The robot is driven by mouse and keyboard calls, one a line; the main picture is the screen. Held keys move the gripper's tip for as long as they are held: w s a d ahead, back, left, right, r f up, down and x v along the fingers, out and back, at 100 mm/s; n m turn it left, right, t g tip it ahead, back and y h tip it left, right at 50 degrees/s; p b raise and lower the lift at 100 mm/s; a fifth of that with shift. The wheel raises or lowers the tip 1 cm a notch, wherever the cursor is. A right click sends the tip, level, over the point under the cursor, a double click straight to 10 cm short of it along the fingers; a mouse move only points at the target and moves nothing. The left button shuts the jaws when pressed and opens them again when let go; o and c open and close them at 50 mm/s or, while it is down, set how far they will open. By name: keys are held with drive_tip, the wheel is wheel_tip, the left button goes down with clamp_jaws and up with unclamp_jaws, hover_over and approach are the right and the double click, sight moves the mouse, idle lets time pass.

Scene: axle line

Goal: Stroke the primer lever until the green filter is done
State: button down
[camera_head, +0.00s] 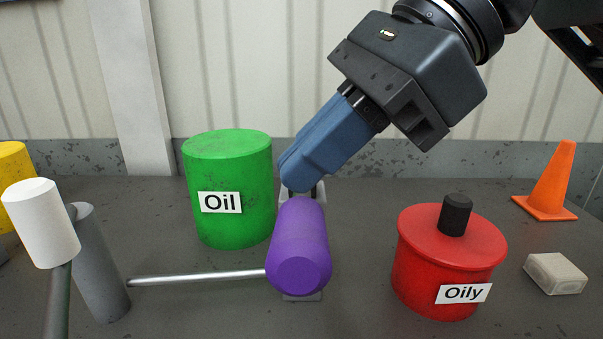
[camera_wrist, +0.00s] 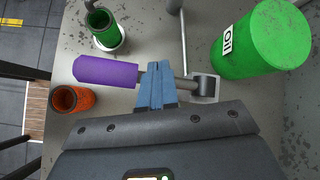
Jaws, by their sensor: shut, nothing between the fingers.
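The primer lever has a purple grip (camera_head: 300,245), which points toward the head camera. In the wrist view the purple grip (camera_wrist: 105,71) sits on a grey rod running to a small grey bracket (camera_wrist: 205,86). My gripper (camera_head: 297,178) is shut and empty, its blue fingers slanting down just behind the grip. In the wrist view my gripper (camera_wrist: 157,75) lies across the rod between grip and bracket; I cannot tell whether it touches. A green cup-shaped piece, likely the green filter (camera_wrist: 103,24), stands beyond the grip in the wrist view. Its inside looks dark.
A green Oil drum (camera_head: 228,185) stands left of my fingers. A red Oily can (camera_head: 448,262) stands right. A white-headed lever (camera_head: 42,222), a grey post (camera_head: 100,262) and a thin metal rod (camera_head: 195,277) are left. An orange cup (camera_wrist: 72,98) is near the grip.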

drive_tip(key=shift+s+f+b, duration=0.2)
drive_tip(key=shift+f+b, duration=0.35)
drive_tip(key=shift+b, duration=0.1)
drive_tip(key=shift+s+f+b, duration=0.2)
drive_tip(key=shift+f+b, duration=0.35)
drive_tip(key=shift+b, duration=0.1)
idle(1.1)
drive_tip(key=shift+r, duration=0.1)
idle(0.3)
drive_tip(key=shift+w+r+p, duration=0.3)
drive_tip(key=shift+r+p, duration=0.1)
drive_tip(key=shift+r, duration=0.4)
drive_tip(key=shift+w+r+p, duration=0.3)
drive_tip(key=shift+r+p, duration=0.05)
drive_tip(key=shift+r, duration=0.45)
drive_tip(key=shift+w+r+p, duration=0.3)
drive_tip(key=shift+r+p, duration=0.1)
drive_tip(key=shift+r, duration=0.4)
drive_tip(key=shift+r, duration=0.15)
drive_tip(key=shift+w+r+p, duration=0.25)
drive_tip(key=shift+r+p, duration=0.1)
drive_tip(key=shift+r, duration=0.4)
drive_tip(key=shift+w+r+p, duration=0.3)
drive_tip(key=shift+r+p, duration=0.1)
drive_tip(key=shift+r, duration=0.35)
drive_tip(key=shift+w+r+p, duration=0.25)
drive_tip(key=shift+r+p, duration=0.1)
drive_tip(key=shift+r, duration=0.4)
idle(0.4)
